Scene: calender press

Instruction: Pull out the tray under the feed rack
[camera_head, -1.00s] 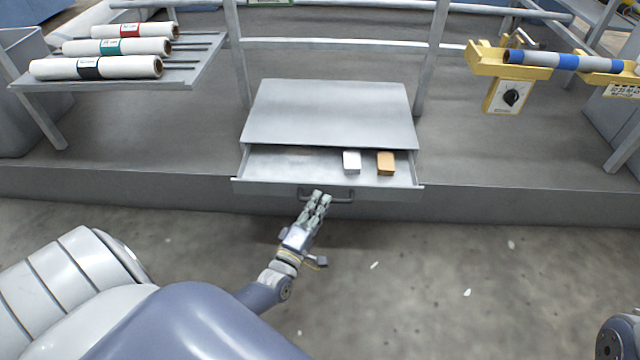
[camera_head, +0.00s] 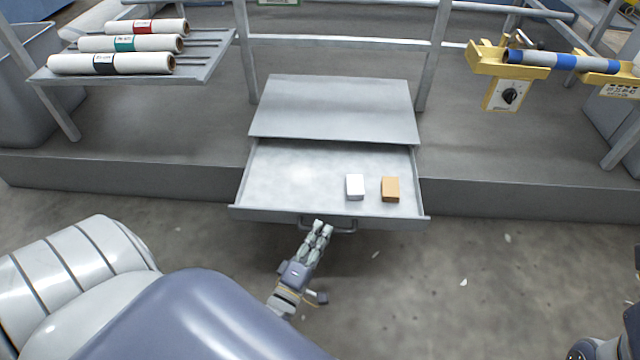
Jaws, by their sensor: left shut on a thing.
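The grey metal tray (camera_head: 290,180) sticks out well from under a flat grey cover (camera_head: 335,108). A white block (camera_head: 355,187) and an orange-brown block (camera_head: 390,189) lie in its right half. A dark bar handle (camera_head: 343,229) is on the tray's front face. My left gripper (camera_head: 318,229) is shut on the left part of this handle, and its fingers hide that part. The feed rack (camera_head: 205,68) stands at the upper left and bears several white rolls (camera_head: 112,63) with red, teal and black bands.
A yellow holder (camera_head: 497,62) with a grey and blue roller (camera_head: 560,60) and a knob box stands at the upper right. A low grey step (camera_head: 520,203) runs across behind the floor.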

